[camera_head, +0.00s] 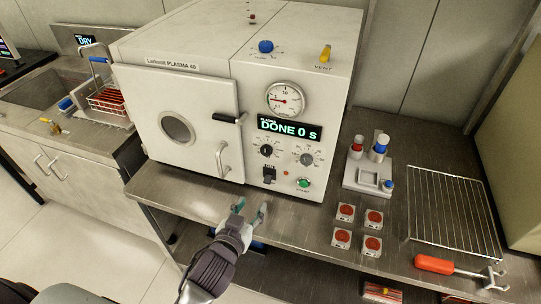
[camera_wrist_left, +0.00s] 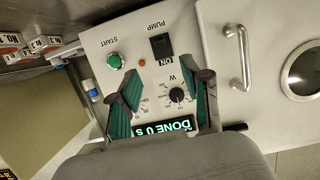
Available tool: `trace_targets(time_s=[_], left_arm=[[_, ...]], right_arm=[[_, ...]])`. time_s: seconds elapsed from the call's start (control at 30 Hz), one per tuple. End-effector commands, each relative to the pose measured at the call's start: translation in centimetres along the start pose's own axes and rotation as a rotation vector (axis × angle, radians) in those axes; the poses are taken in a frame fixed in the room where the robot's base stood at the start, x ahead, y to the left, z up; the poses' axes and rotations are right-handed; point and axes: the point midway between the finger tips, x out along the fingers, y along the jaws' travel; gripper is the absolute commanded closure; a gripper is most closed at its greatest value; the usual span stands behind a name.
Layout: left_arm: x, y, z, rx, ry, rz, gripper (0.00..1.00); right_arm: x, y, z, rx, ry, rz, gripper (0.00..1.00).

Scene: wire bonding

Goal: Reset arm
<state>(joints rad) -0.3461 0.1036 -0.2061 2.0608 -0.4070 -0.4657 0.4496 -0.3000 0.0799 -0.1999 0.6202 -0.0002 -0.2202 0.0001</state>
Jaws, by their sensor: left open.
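My left gripper (camera_head: 251,211) is open and empty in the head view, at the front edge of the metal bench below the plasma cleaner (camera_head: 182,88). In the left wrist view its two green-padded fingers (camera_wrist_left: 170,74) are spread apart, with the cleaner's panel behind them. The cleaner's display (camera_head: 290,129) reads "DONE 0 s" and its door (camera_head: 180,122) looks closed. The green START button (camera_head: 303,182) and the pump switch (camera_head: 269,174) are on the panel, apart from the gripper. My right gripper is not in view.
Several red-topped blocks (camera_head: 345,212) and a tray with bottles (camera_head: 368,176) stand on the bench right of the gripper. A wire rack (camera_head: 453,213) and a red-handled tool (camera_head: 434,264) lie further right.

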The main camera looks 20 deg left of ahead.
Motion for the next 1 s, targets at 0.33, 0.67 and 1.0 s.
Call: trace_targets(time_s=[0.33,0.67,1.0], left_arm=[[-2.5,-1.8,2.7,0.007,-0.191,-0.058,0.52],[-11.0,-2.8,8.3,0.057,-0.652,-0.042,0.52],[-18.6,-2.2,10.6,0.118,-0.953,0.068,0.52]], right_arm=[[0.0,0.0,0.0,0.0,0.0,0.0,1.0],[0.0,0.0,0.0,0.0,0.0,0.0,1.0],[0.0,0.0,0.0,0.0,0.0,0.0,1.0]])
